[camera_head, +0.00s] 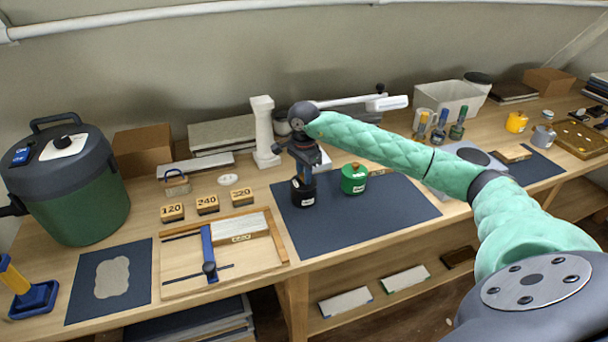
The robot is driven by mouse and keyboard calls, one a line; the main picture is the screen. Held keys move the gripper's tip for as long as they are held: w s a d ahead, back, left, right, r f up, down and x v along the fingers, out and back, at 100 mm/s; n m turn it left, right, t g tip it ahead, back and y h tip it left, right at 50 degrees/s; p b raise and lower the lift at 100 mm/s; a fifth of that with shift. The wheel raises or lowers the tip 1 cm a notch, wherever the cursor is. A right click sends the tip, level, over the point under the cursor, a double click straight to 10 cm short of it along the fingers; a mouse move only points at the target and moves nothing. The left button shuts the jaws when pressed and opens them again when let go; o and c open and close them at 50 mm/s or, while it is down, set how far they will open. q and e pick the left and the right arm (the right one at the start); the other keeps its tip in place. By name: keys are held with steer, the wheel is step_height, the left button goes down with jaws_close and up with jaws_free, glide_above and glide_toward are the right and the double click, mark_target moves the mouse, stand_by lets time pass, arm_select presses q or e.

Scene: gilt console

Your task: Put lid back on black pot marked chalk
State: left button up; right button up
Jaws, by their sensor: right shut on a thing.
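The black pot (304,195) stands on the dark blue mat (390,213), left of the green pot. A small pale label shows on its front, too small to read. My right gripper (304,174) points down directly over the black pot. Its jaws are shut on the lid, which is mostly hidden by the fingers and hard to tell from the dark pot. I cannot tell whether the lid touches the pot's rim. My left gripper is not in view.
A white pillar (264,133) stands behind left, and number blocks (207,205) sit left of the mat. My right arm spans the bench's right side. The mat's front is clear.

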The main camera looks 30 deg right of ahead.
steer(key=shift+b, duration=0.35)
stand_by(0.8)
steer(key=o, duration=1.5)
steer(key=shift+r+p, duration=0.75)
steer(key=shift+r, duration=2.7)
jaws_close()
